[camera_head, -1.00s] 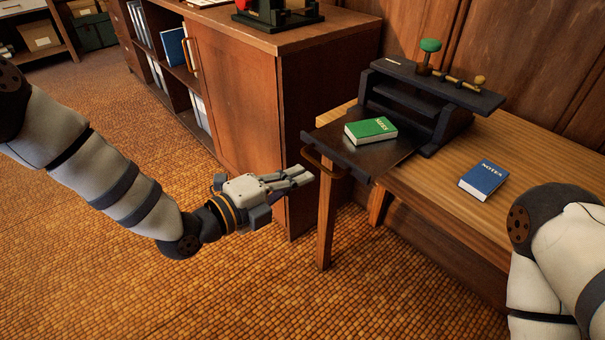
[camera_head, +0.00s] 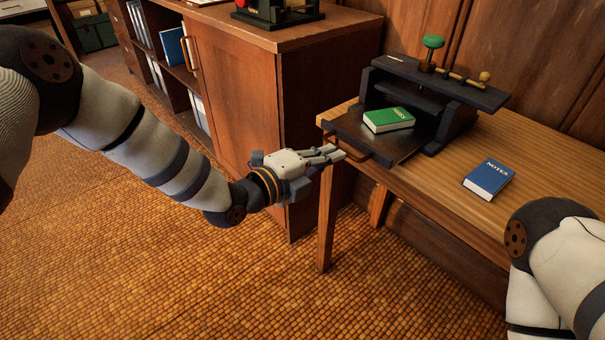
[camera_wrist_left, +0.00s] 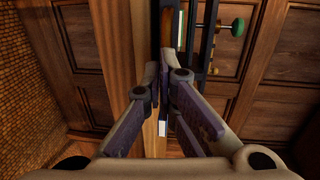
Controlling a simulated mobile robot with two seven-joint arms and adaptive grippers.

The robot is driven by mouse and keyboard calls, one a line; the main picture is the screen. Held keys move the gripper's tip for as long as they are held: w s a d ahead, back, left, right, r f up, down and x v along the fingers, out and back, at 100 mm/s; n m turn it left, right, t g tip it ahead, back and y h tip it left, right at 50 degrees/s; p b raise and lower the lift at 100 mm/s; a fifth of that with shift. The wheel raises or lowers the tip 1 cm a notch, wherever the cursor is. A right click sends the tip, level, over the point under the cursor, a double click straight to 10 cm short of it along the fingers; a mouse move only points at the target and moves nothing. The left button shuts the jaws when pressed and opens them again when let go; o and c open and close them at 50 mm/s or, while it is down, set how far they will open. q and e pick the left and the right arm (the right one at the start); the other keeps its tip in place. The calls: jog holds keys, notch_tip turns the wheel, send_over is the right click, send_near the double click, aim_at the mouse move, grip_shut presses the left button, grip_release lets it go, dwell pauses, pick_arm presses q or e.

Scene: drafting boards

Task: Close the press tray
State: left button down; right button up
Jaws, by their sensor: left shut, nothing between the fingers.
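The dark press tray (camera_head: 402,147) sticks partly out of the black press (camera_head: 445,95) on the wooden table. A green book (camera_head: 389,119) lies on the tray. The tray's brown handle (camera_head: 362,156) is on its outer front edge. My left gripper (camera_head: 340,154) is shut and empty, its fingertips at the handle; I cannot tell whether they touch it. In the left wrist view the shut fingers (camera_wrist_left: 163,78) point toward the tray and press, with the green knob (camera_wrist_left: 238,27) beyond. My right gripper is out of view.
A blue notebook (camera_head: 488,180) lies on the table (camera_head: 440,185) right of the press. A wooden cabinet (camera_head: 235,90) stands left of the table, close behind my left gripper. The floor in front is clear.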

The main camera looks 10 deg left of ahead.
aim_at(364, 138)
pick_arm(q)
jog(key=b+x, duration=0.1)
jog(key=x, duration=0.5)
jog(key=shift+s+b, duration=0.1)
jog(key=shift+b, duration=0.25)
jog(key=w+d, duration=0.2)
jog(key=w+d+b, duration=0.1)
jog(key=shift+w+d+r, duration=0.1)
jog(key=shift+w+r, duration=0.15)
jog(key=shift+w+d+r, duration=0.1)
jog(key=shift+w+d, duration=0.2)
jog(key=shift+w, duration=0.05)
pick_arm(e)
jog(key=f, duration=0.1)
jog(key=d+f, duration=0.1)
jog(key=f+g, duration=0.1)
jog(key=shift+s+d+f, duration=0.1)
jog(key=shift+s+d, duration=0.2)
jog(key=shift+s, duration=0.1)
